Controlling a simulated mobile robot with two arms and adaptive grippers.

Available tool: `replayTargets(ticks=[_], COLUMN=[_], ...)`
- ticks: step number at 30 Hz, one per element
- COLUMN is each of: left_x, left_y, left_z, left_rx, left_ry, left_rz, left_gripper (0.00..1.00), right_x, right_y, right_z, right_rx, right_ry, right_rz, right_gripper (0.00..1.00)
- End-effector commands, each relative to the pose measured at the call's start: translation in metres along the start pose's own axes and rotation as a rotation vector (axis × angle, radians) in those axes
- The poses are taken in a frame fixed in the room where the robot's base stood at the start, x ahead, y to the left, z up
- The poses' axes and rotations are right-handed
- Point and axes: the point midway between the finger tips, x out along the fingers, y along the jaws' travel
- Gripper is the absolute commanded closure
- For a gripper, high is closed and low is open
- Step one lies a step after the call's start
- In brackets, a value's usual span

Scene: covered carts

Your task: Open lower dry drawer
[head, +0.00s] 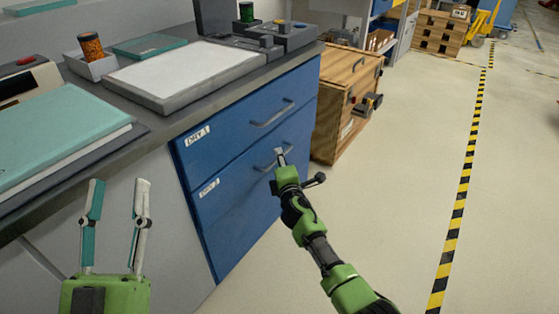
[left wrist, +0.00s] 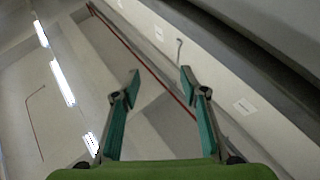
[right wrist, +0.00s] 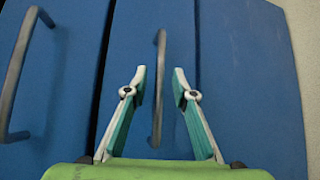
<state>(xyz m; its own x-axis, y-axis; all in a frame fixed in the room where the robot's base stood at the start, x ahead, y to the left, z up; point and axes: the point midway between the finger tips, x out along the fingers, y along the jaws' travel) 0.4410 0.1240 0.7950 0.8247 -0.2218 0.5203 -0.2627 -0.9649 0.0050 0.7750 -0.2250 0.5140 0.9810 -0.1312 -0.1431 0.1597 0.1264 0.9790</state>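The blue cabinet has an upper drawer (head: 235,120) and a lower drawer (head: 240,190), each with a small white label and a metal bar handle. Both drawers look closed. My right gripper (head: 280,154) is at the lower drawer's handle (head: 264,164) and partly covers it. In the right wrist view the lower handle (right wrist: 158,90) stands between the open fingertips of my right gripper (right wrist: 160,75), with a gap on each side. The upper handle (right wrist: 22,80) is at the left there. My left gripper (head: 117,188) is open and empty, left of the cabinet.
The grey worktop above the drawers carries a white-topped tray (head: 182,72), a teal folder (head: 55,120) and a jar (head: 92,47). A wooden crate (head: 345,100) stands just right of the cabinet. The floor (head: 410,170) in front is clear, with a yellow-black stripe (head: 460,190).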

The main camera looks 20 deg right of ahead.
Motion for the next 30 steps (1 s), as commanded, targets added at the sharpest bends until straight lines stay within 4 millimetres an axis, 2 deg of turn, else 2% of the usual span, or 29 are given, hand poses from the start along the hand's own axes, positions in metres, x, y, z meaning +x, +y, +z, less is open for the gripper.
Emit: replayTargets(ticks=[3,9,19,22,30], left_x=[-0.002,-0.004,-0.004,-0.004,-0.004], left_y=[0.002,0.004,0.004,0.004,0.004], left_z=[-0.016,-0.034,-0.038,-0.037,-0.037], left_rx=[-0.004,-0.007,-0.008,-0.008,-0.007], left_ry=[0.084,0.164,0.179,0.179,0.177], left_rz=[0.003,0.007,0.007,0.007,0.007], left_gripper=[0.6,0.6,0.6,0.6,0.6], right_x=[0.008,0.014,0.015,0.015,0.014], right_y=[-0.001,0.0,0.001,0.001,0.0], right_z=[0.0,0.0,0.0,0.0,0.001], right_rx=[0.001,0.001,0.001,0.001,0.0], right_ry=[0.0,0.0,0.0,0.0,0.0], right_rz=[0.0,0.0,0.0,0.0,0.0], right_gripper=[0.75,0.75,0.75,1.0,1.0])
